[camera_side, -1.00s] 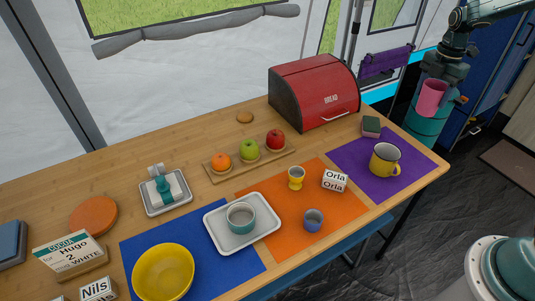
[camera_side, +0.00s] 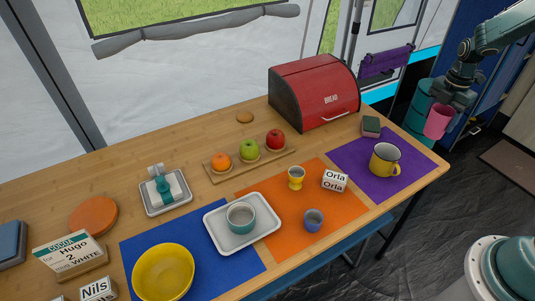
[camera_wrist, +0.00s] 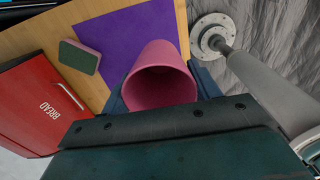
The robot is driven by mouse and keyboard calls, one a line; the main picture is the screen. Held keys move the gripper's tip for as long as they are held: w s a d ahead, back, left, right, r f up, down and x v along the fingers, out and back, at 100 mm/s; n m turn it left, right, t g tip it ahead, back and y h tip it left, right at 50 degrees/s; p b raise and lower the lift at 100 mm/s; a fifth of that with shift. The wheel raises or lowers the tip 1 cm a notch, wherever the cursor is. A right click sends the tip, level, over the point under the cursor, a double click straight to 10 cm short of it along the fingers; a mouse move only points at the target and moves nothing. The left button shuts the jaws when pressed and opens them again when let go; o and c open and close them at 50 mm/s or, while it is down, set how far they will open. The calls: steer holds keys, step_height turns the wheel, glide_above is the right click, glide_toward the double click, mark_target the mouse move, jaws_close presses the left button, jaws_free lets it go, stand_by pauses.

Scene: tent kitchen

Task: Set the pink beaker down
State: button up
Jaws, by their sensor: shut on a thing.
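The pink beaker (camera_side: 438,121) is in my gripper (camera_side: 455,104), off the right end of the table in the side view and higher than the tabletop. In the wrist view the beaker (camera_wrist: 160,80) shows its open mouth toward the camera, with the jaws (camera_wrist: 119,100) at its sides. It looks empty. The purple mat (camera_side: 358,158) lies at the table's right end with a yellow mug (camera_side: 385,160) on it. In the wrist view the purple mat (camera_wrist: 120,38) shows behind the beaker, which hides part of it.
A red bread box (camera_side: 313,92) and a green-topped block (camera_side: 371,126) stand near the purple mat. The purple mat's back part is bare.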

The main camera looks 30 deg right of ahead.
step_height(320, 180, down, 9)
steer(key=shift+f, duration=0.2)
steer(key=shift+f, duration=2.15)
steer(key=o, duration=1)
steer(key=shift+f, duration=0.1)
steer(key=shift+c, duration=0.2)
step_height(320, 180, up, 12)
steer(key=shift+r, duration=0.15)
